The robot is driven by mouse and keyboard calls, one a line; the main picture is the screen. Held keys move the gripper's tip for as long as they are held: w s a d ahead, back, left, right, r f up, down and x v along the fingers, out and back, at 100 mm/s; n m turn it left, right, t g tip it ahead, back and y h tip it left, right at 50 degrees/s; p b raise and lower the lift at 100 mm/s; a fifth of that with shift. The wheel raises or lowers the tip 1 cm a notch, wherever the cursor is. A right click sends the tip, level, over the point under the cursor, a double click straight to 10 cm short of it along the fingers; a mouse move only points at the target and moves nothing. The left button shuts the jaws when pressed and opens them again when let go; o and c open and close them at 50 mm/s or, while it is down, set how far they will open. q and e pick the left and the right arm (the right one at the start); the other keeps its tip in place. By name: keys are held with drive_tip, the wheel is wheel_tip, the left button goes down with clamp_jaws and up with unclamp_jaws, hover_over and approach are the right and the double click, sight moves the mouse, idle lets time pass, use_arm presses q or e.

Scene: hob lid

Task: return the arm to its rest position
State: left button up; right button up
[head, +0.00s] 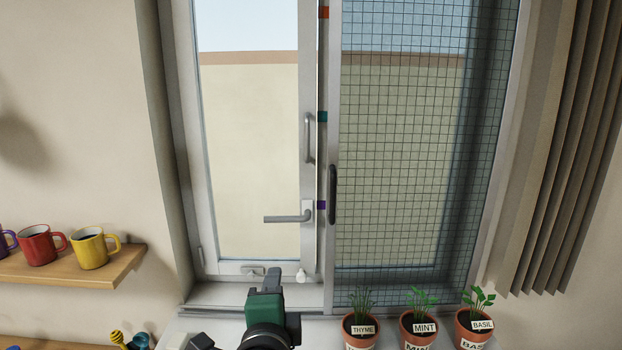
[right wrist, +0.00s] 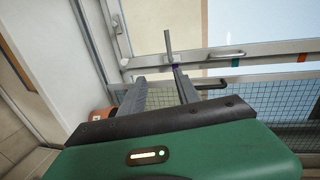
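My right gripper (head: 265,278), green with dark fingers, is low in the middle of the head view, in front of the window sill. In the right wrist view its two fingers (right wrist: 159,78) are apart with nothing between them. The window's grey lever handle (head: 288,217) points left and lies beyond the fingers, apart from them; it also shows in the right wrist view (right wrist: 168,42). The left sash (head: 310,80) appears closed. The mesh screen (head: 400,150) covers the right side. My left gripper is not in the head view.
Potted thyme (head: 360,327), mint (head: 419,326) and basil (head: 474,326) stand on the sill at the lower right. Red (head: 37,245) and yellow (head: 90,250) mugs stand on a wooden shelf (head: 120,268) at left. A pleated curtain (head: 560,150) hangs at right.

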drive_tip(key=w+d+f+n+g+y+p, duration=0.1)
drive_tip(key=d+f+n+g, duration=0.1)
drive_tip(key=d+f+n, duration=0.4)
drive_tip(key=d+f+n+g+y, duration=0.25)
drive_tip(key=f+n, duration=0.25)
drive_tip(key=f, duration=0.4)
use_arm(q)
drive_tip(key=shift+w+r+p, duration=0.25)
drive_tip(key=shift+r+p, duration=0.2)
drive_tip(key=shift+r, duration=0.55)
use_arm(e)
drive_tip(key=s+d+f+n+g+h, duration=0.3)
drive_tip(key=s+d+f+n+g, duration=0.3)
drive_tip(key=s+d+f, duration=1)
drive_tip(key=s+d+g, duration=0.1)
drive_tip(key=s+g, duration=0.1)
drive_tip(key=shift+s+d+f+g+h, duration=0.25)
drive_tip(key=shift+f+g+h, duration=0.1)
drive_tip(key=shift+w, duration=0.1)
